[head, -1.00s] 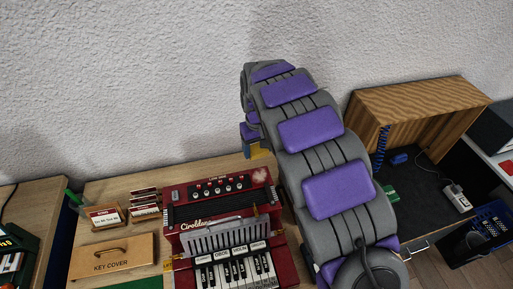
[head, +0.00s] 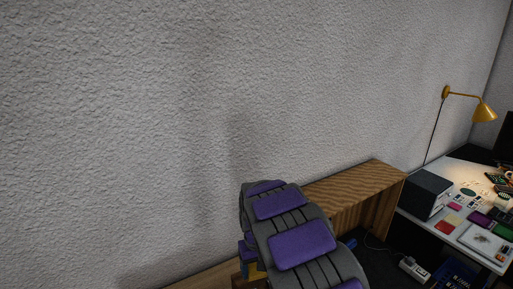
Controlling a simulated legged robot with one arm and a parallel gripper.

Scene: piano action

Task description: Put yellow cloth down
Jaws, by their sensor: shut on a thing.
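My arm reaches forward from the bottom of the head view, and its far end bends down toward the wooden bench top. My gripper (head: 249,257) shows only in part, left of the arm's far end. It is shut on the yellow cloth (head: 261,267), of which a small yellow patch shows beside the gripper. My arm hides most of the cloth. I cannot tell whether the cloth touches the bench top.
A wooden bench top (head: 207,277) lies below the wall. An open wooden case (head: 345,190) stands right of my arm. Farther right, a white table (head: 443,232) holds a dark box (head: 424,195) and several small parts. A yellow lamp (head: 484,110) hangs on the wall.

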